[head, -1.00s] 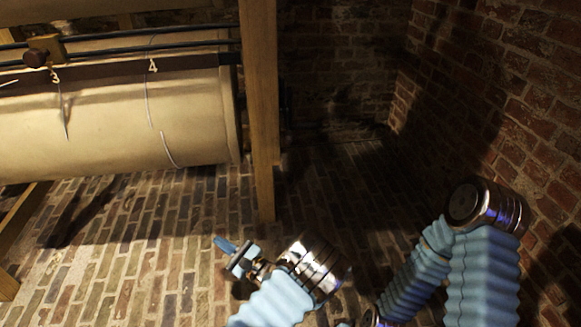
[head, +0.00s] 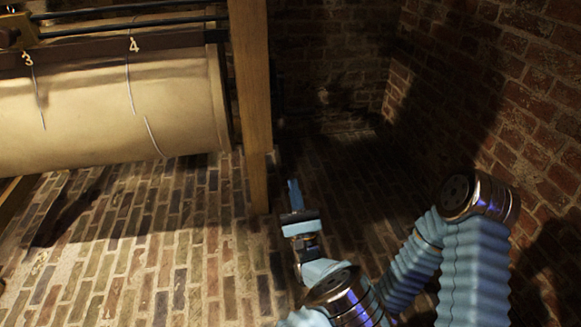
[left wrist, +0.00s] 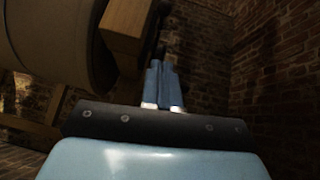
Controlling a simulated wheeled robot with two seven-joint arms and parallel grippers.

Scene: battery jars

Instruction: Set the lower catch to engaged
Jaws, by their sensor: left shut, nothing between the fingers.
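My left gripper (head: 294,194) is in the lower middle of the head view, just right of the foot of the wooden post, with its fingers pointing away from me. Its two blue fingers (left wrist: 163,84) lie side by side in the left wrist view, shut with nothing between them. I cannot make out a catch in either view. My right gripper does not show clearly; an arm with blue bellows stands at the right of the head view.
A large pale drum (head: 110,100) with numbers 3 and 4 lies at the left, with dark rails (head: 130,22) above it. A wooden post (head: 251,110) stands at its right end. A brick wall (head: 500,90) closes the right side. The brick floor (head: 150,240) is clear.

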